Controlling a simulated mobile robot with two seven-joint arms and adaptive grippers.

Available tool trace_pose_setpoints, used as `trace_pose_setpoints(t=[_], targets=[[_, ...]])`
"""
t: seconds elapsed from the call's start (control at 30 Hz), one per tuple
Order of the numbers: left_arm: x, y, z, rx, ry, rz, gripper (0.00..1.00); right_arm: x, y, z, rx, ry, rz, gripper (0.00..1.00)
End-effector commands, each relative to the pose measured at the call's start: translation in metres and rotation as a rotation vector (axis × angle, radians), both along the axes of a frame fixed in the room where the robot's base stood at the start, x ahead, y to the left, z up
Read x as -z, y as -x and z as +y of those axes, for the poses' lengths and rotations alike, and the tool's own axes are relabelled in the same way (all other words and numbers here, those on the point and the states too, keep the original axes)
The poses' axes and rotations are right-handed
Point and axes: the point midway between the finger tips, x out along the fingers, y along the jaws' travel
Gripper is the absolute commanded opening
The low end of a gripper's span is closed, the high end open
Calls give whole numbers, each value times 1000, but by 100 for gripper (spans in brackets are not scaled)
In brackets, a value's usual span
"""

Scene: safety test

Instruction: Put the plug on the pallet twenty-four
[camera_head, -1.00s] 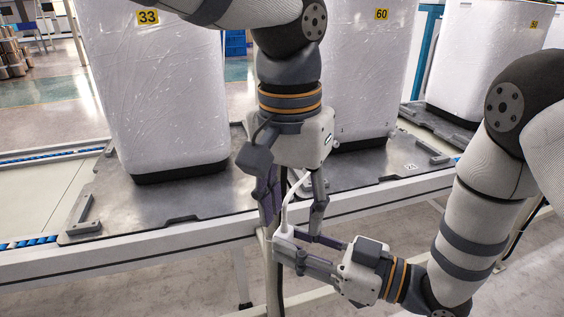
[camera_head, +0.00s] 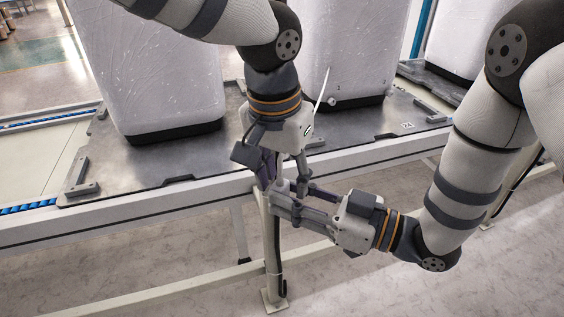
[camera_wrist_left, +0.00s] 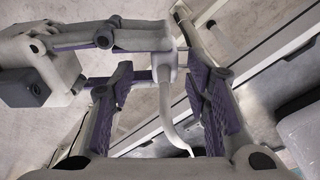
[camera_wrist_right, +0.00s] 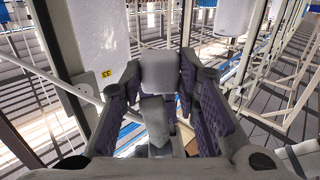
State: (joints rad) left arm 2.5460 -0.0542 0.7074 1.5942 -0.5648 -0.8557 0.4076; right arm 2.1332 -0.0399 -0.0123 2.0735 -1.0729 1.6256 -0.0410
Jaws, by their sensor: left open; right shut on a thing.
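The white plug (camera_head: 281,187) is in the fingers of my right gripper (camera_head: 288,197), in front of the table's edge and below its top. The plug also shows in the left wrist view (camera_wrist_left: 167,62), with its white cord curving between the left fingers, and in the right wrist view (camera_wrist_right: 160,72). My left gripper (camera_wrist_left: 163,100) is open around the cord, close to the plug, pointing down. The cord's upper part (camera_head: 321,88) shows above my left wrist in the head view. Pallet twenty-four (camera_head: 372,132), with a small "24" label, lies at the right.
A wrapped white appliance (camera_head: 345,55) stands on pallet twenty-four. Another wrapped appliance (camera_head: 150,65) stands on the left pallet (camera_head: 150,168). The conveyor's front rail (camera_head: 130,212) and a support post (camera_head: 272,250) are close to my grippers. Bare pallet surface shows before the right appliance.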

Motion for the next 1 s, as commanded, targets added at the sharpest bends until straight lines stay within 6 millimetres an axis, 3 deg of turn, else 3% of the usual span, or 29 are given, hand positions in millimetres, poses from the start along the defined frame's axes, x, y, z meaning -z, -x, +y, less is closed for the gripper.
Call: trace_pose_setpoints(t=[0.17, 0.3, 0.37, 0.47, 0.5, 0.57, 0.87, 1.0], targets=[[0, 0, 0, 0, 0, 0, 41, 0, 0, 0, 0, 0, -1, 0], [0, 0, 0, 0, 0, 0, 9, 0, 0, 0, 0, 0, -1, 0], [-1, 0, -1, 0, 1, 0, 0, 0, 0, 0, 0, 0, -1, 0], [-1, 1, -2, 2, 3, 2, 0, 0, 0, 0, 0, 0, -1, 0], [-1, 1, -2, 2, 4, 1, 0, 0, 0, 0, 0, 0, -1, 38], [-1, 1, -2, 2, 3, 2, 0, 0, 0, 0, -1, 0, -1, 52], [-1, 0, -1, 0, 1, 0, 0, 0, 0, -1, 0, 0, -1, 53], [-1, 0, 0, 0, 1, 0, 0, 0, 8, -18, 4, 0, 2, 53]])
